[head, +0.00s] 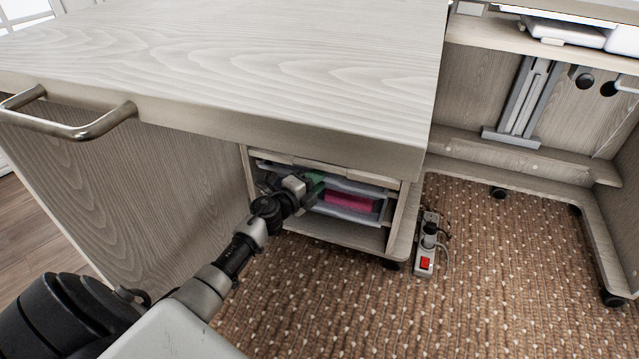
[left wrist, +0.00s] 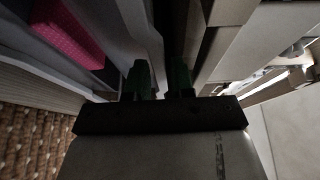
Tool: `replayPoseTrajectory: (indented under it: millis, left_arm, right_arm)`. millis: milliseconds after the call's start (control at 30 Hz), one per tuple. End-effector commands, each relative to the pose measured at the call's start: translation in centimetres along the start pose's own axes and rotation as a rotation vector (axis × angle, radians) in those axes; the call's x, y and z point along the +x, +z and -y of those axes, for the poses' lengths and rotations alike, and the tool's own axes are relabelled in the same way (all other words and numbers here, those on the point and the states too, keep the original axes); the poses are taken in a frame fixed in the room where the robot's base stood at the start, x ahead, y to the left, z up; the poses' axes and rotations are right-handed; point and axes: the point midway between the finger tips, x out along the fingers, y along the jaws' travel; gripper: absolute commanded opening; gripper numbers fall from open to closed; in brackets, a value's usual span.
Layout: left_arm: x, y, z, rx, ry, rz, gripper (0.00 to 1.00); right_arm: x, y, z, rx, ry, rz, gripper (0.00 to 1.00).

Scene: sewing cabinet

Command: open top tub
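The top tub (head: 360,187) is a pale, see-through drawer in the low shelf unit under the desk top. Its front is partly hidden by my left gripper (head: 313,186), which is at its left part. In the left wrist view the two green-dark fingers of my left gripper (left wrist: 160,82) stand a small gap apart. A pale grey tub edge (left wrist: 143,25) runs down into that gap. I cannot tell whether the fingers press on it. A lower tub with pink contents (head: 348,203) sits just below; pink also shows at upper left in the wrist view. My right gripper is not in view.
The desk top (head: 270,60) overhangs the shelf unit (head: 345,237). A power strip (head: 426,250) lies on the carpet right of the unit. Open carpet (head: 500,270) lies in front.

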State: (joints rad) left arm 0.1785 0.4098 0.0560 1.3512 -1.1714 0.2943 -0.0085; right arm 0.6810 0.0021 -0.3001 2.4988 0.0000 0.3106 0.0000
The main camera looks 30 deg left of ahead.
Motion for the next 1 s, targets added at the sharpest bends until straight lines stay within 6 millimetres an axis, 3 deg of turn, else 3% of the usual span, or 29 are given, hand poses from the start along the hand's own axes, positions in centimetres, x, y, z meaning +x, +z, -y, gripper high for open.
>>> replayPoseTrajectory:
  millis: [133,433,600,1000]
  left_arm:
    - [1.09,0.02,-0.09,0.0,0.001,0.001,0.23]
    - [1.3,0.01,0.03,0.0,0.001,0.001,0.23]
    - [1.28,0.0,0.01,0.0,0.001,0.001,0.0]
    - [1.08,-0.11,-0.02,-0.001,0.002,0.0,0.0]
  right_arm:
    - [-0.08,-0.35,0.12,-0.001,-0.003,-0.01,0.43]
    - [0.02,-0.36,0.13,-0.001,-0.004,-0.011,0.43]
    - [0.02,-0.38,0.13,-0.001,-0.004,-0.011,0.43]
    - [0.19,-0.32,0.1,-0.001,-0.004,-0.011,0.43]
